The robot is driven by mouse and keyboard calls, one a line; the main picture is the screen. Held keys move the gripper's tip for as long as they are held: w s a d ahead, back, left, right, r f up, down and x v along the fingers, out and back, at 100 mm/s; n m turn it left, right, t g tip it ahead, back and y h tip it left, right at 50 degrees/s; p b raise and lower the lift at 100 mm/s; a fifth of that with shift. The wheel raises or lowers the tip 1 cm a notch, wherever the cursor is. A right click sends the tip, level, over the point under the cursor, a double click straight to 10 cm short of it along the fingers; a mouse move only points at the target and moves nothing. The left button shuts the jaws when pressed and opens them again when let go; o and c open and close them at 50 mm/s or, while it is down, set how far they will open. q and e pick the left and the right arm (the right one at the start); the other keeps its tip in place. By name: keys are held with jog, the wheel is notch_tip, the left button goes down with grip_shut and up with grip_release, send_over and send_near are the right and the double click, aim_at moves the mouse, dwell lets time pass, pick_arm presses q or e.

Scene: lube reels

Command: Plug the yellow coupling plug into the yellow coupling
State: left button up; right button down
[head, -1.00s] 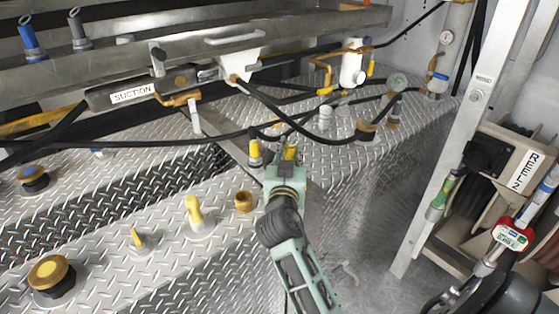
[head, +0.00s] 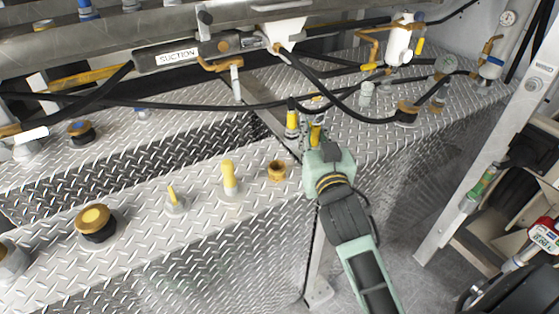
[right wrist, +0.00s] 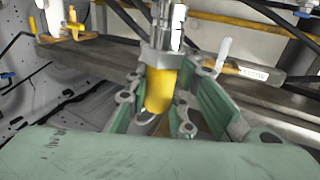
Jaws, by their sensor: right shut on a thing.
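My right gripper (head: 318,145) is shut on a yellow cylindrical piece (head: 316,131), which looks like the yellow coupling plug. In the right wrist view this yellow piece (right wrist: 160,92) sits between the green fingers, with a bright metal part above it. A second yellow fitting with a dark top (head: 292,121), possibly the yellow coupling, stands close to its left in the head view. The gripper partly hides this area, and I cannot tell whether the two yellow pieces touch. My left gripper is not in view.
Black hoses (head: 210,104) cross behind the gripper. A yellow-capped fitting (head: 228,174), a small yellow one (head: 173,196) and a brass-coloured one (head: 276,170) stand on the diamond-plate deck (head: 140,235). A metal post (head: 500,150) and reel stand at the right.

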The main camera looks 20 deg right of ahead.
jog(key=shift+w+a+f+b, duration=0.2)
jog(key=shift+w+a+f, duration=0.75)
jog(key=shift+w+f, duration=0.5)
jog(key=shift+w+a+f+b, duration=0.2)
jog(key=shift+w+a+f, duration=0.85)
jog(key=shift+f, duration=0.75)
jog(key=shift+w+a+f+b, duration=0.2)
jog(key=shift+w+a+f, duration=0.6)
jog(key=shift+w+f, duration=0.7)
jog(key=shift+s+f, duration=0.1)
jog(key=shift+f, duration=0.05)
jog(key=shift+f, duration=0.15)
jog(key=c, duration=1.5)
grip_release()
jog(key=shift+c, duration=0.2)
